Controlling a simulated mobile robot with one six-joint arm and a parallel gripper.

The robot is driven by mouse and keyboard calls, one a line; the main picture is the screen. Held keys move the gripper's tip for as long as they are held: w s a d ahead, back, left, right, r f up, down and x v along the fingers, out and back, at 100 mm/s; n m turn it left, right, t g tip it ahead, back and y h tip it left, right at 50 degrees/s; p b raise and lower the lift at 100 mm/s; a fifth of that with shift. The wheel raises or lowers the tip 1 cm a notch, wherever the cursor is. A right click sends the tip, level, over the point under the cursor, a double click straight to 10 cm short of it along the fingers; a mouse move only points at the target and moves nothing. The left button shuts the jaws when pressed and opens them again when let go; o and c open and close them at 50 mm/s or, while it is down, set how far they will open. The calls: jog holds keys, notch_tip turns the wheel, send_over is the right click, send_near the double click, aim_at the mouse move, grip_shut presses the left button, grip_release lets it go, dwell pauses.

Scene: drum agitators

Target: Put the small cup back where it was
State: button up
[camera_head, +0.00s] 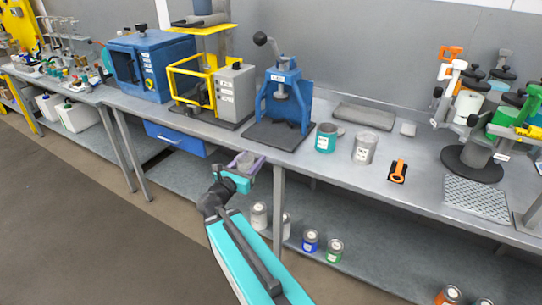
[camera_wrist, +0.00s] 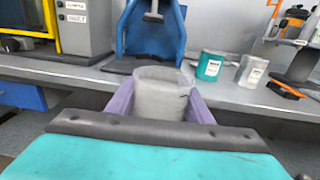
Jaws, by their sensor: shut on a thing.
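The small cup (camera_wrist: 158,95) is grey and stands upright between the purple fingers of my gripper (camera_wrist: 160,108) in the wrist view. My gripper is shut on it. In the head view my gripper (camera_head: 245,163) is at the front edge of the workbench, in front of the blue press, with the small cup (camera_head: 245,161) showing as a grey shape between the fingers. My gripper hides the lower part of the cup in the wrist view.
A blue hand press (camera_head: 284,95) stands on the workbench (camera_head: 330,175) behind the cup. A teal can (camera_head: 326,138), a grey can (camera_head: 364,148) and an orange-black tool (camera_head: 398,171) are to its right. A yellow-framed machine (camera_head: 193,85) is to its left. Several cans stand on the lower shelf.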

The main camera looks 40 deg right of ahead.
jog(key=a+f+n+t+y, duration=0.1)
jog(key=a+f+n+t, duration=0.1)
jog(key=a, duration=2.4)
jog(key=shift+s+t+y, duration=0.2)
jog(key=shift+t+y, duration=0.1)
jog(key=shift+a+f, duration=0.1)
jog(key=shift+a, duration=0.1)
